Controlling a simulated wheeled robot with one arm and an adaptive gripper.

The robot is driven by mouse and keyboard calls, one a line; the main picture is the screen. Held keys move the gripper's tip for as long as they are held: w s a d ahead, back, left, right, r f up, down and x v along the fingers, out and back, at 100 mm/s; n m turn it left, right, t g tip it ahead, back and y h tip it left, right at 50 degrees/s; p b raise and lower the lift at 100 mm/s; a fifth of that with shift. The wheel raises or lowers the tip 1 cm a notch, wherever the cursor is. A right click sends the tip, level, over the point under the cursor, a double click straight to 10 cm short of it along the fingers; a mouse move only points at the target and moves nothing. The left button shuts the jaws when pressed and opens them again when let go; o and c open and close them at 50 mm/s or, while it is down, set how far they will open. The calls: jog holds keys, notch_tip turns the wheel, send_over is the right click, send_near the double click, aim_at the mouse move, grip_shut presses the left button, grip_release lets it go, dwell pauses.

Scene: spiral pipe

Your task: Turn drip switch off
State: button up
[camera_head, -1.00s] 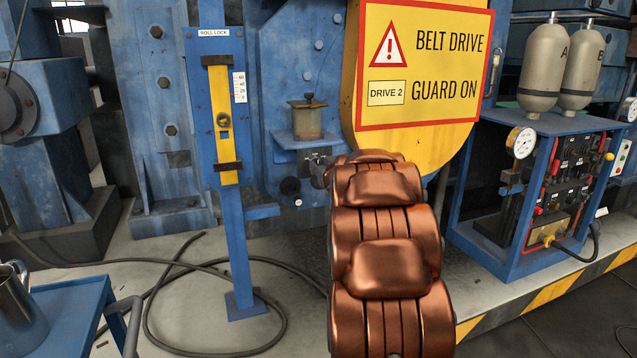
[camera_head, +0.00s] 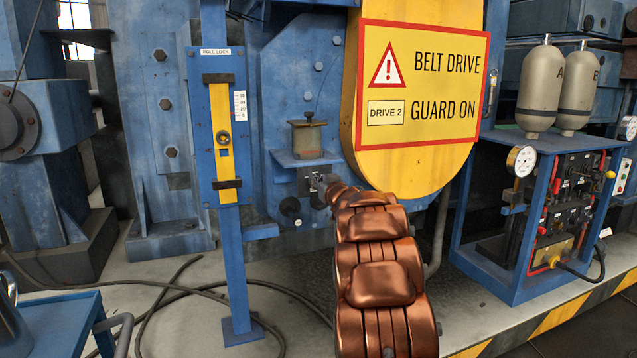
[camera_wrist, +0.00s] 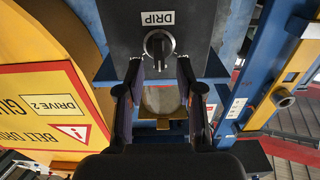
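The drip switch (camera_wrist: 158,45) is a round knob with a dark lever on a dark panel, beside a white label reading DRIP (camera_wrist: 158,18). In the wrist view its lever lies along the picture's vertical. The panel shows small in the head view (camera_head: 307,178), below the oil cup (camera_head: 308,138), and my gripper partly covers it. My gripper (camera_wrist: 160,68) is open, its two fingers apart and the tips close to the knob, one on each side of it in the picture. Nothing is held. I cannot tell whether the fingertips touch the knob.
The yellow belt guard (camera_head: 400,175) stands just right of the switch. A blue post with a yellow roll lock bar (camera_head: 221,130) stands to the left. A blue stand with gauge and switches (camera_head: 520,235) is at right. Hoses (camera_head: 160,285) lie on the floor.

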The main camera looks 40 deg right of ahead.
jog(key=shift+x, duration=0.8)
grip_shut()
